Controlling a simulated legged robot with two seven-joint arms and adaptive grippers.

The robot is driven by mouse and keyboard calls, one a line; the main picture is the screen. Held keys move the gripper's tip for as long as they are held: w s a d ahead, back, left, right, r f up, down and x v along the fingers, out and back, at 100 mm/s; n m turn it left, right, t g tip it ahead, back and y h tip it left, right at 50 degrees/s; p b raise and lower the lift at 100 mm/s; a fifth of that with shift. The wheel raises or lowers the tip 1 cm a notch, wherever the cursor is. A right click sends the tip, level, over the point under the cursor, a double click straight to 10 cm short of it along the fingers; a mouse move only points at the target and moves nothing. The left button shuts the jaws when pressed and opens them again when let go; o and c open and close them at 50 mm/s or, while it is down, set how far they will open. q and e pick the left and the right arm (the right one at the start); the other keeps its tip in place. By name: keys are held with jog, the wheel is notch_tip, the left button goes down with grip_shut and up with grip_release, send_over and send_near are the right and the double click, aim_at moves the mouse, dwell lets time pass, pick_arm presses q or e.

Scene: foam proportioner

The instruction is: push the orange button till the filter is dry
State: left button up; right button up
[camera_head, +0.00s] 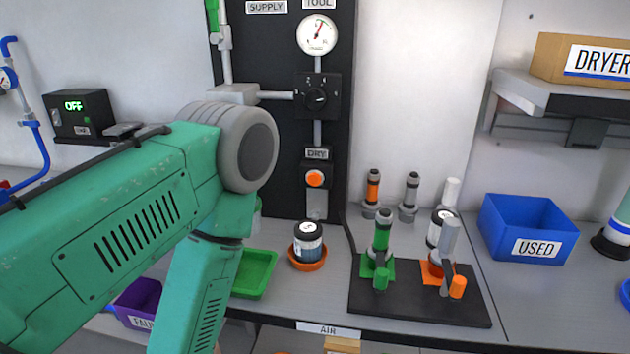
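The orange button (315,178) sits on a dark panel under a DRY label (317,154). Nothing touches it. Below it is a small grey metal piece (316,205). A dark jar with a black-and-white lid (308,242) stands upright in a round orange dish (307,264) below the button. I cannot tell which thing is the filter, or whether it is dry. My green left arm crosses the left half of the view, bends at a grey joint and goes down out of the bottom edge. Neither of my grippers is in view.
A gauge (318,35) and black knob (317,98) are above the button. A green tray (254,272) is partly behind my arm. Right of the dish, a black board (390,298) holds green and orange fittings. A blue USED bin (529,229) stands further right, below the DRYER box (580,60).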

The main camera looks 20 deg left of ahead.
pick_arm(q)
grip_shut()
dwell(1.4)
